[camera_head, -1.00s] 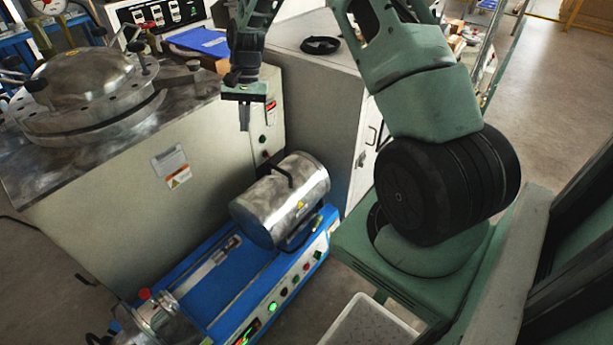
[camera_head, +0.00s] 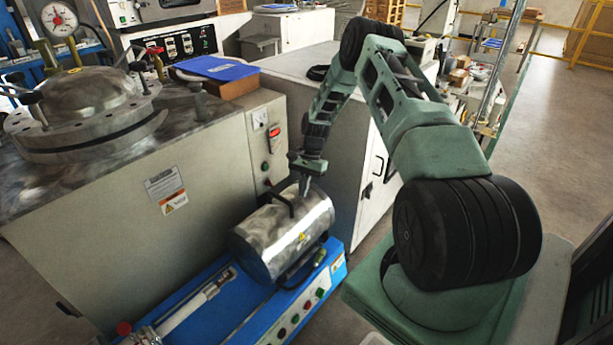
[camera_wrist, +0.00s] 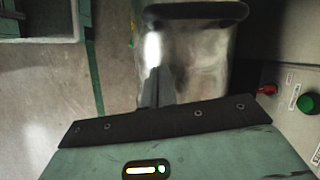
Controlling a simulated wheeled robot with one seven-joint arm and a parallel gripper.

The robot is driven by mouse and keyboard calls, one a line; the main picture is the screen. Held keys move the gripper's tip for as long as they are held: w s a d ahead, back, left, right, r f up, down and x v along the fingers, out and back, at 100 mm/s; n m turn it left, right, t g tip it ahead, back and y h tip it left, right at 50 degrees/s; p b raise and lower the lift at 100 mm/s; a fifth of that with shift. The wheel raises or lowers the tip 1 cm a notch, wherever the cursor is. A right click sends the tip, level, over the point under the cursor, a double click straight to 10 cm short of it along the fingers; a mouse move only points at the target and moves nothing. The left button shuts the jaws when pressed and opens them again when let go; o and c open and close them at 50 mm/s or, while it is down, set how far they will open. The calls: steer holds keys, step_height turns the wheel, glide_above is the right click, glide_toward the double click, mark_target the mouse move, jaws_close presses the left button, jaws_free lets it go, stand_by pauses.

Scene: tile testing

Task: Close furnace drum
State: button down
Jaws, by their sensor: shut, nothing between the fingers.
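The furnace drum (camera_head: 290,243) is a shiny metal cylinder lying on a blue bench unit (camera_head: 228,317). A dark handle (camera_head: 279,203) stands on its upper side. My gripper (camera_head: 304,192) is shut and empty, with its fingertips down at the drum's upper far side, right of the handle. In the wrist view the shut fingers (camera_wrist: 157,85) point at the metal drum surface (camera_wrist: 200,55), with a dark bar, seemingly the handle (camera_wrist: 195,13), beyond them. I cannot tell whether the fingertips touch the drum, nor how far its lid stands open.
A large beige cabinet (camera_head: 110,235) with a round metal vessel (camera_head: 85,105) stands to the left, close behind the drum. A white cabinet (camera_head: 345,170) stands behind my arm. Open floor (camera_head: 530,130) lies at the right.

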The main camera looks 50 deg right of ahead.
mark_target(297, 210)
steer(key=shift+s+a+f, duration=0.1)
steer(key=shift+s+a, duration=0.1)
steer(key=shift+a, duration=0.5)
steer(key=shift+s+a+f, duration=0.1)
steer(key=shift+s+a, duration=0.05)
steer(key=shift+a, duration=0.55)
steer(key=shift+s+a, duration=0.2)
steer(key=shift+a, duration=0.5)
steer(key=shift+a+r, duration=0.1)
steer(key=shift+a, duration=0.35)
steer(key=s+a+p, duration=0.2)
steer(key=a+p, duration=0.4)
steer(key=a, duration=2.1)
steer(key=shift+s+p, duration=0.15)
steer(key=shift+p, duration=0.15)
steer(key=shift+a, duration=0.15)
